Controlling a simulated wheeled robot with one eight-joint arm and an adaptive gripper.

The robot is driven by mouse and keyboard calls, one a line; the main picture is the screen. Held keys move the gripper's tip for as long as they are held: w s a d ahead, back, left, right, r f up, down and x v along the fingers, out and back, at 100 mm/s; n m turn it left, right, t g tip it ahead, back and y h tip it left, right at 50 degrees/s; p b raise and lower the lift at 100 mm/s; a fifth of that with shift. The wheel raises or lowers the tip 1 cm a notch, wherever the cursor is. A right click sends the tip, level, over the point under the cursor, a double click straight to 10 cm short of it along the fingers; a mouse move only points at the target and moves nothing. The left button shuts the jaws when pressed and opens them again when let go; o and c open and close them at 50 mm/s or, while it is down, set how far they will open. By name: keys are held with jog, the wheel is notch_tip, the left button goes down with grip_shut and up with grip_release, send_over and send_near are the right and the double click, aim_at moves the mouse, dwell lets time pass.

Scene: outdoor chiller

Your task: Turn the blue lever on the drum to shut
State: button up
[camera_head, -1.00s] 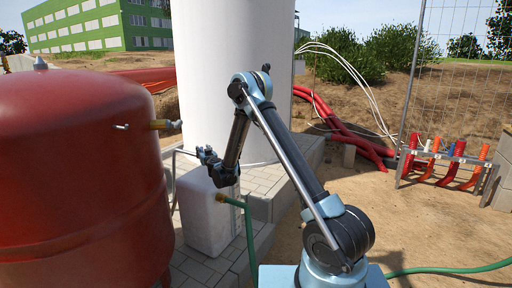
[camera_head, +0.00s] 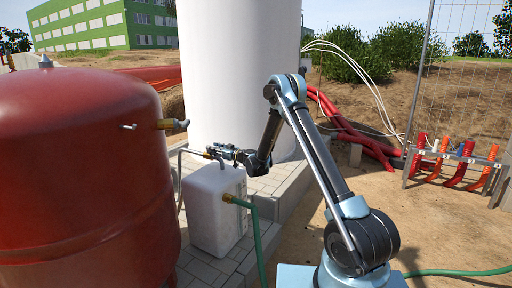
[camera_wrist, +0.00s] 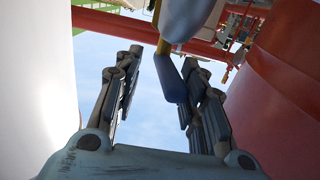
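The red drum (camera_head: 75,190) fills the left of the head view. A brass valve (camera_head: 172,124) with a dark end sticks out of its right side. My gripper (camera_head: 222,152) is above the white canister (camera_head: 215,212), beside a brass fitting on a grey pipe, and points left. In the wrist view my gripper (camera_wrist: 160,88) is open. A blue-grey lever (camera_wrist: 170,78) on a brass stem reaches between its fingers, closer to the right finger. I cannot tell whether it touches that finger. The drum (camera_wrist: 285,95) also shows at the right there.
A large white tank (camera_head: 237,70) stands behind the canister on a paved step. A green hose (camera_head: 257,235) runs from the canister's brass outlet. Red pipes and a wire fence (camera_head: 455,70) are at the right. Bare sandy ground lies right of the step.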

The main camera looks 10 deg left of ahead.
jog(key=w+v, duration=0.1)
jog(key=v, duration=1.7)
jog(key=s+d+r+g+h, duration=0.2)
jog(key=s+d+r, duration=0.3)
jog(key=r, duration=0.3)
jog(key=shift+s+d+m, duration=0.3)
jog(key=shift+d+m, duration=0.1)
jog(key=shift+d, duration=0.45)
